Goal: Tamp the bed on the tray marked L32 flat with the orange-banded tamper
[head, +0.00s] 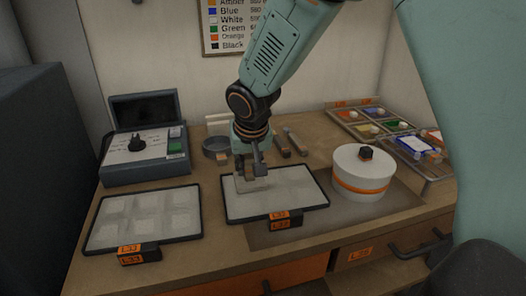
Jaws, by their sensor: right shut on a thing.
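My right gripper (252,166) comes down from the top middle of the head view. It is shut on a tool with a pale flat plate (248,186), which I take to be the tamper; no orange band can be made out on it. The plate is at the left back part of the bed in the middle tray (291,211); whether it touches the bed is hard to tell. This tray has a dark rim, pale powder and orange front tags (279,219), too small to read surely. The gripper partly hides the tool. My left gripper is not in view.
A second tray (108,246), tagged apparently L33, holds a bed with several square hollows at left. A grey case (146,172) stands behind it. A white orange-banded drum (362,176) stands close right of the middle tray. A grey dish (214,147) and colour trays (372,115) are behind.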

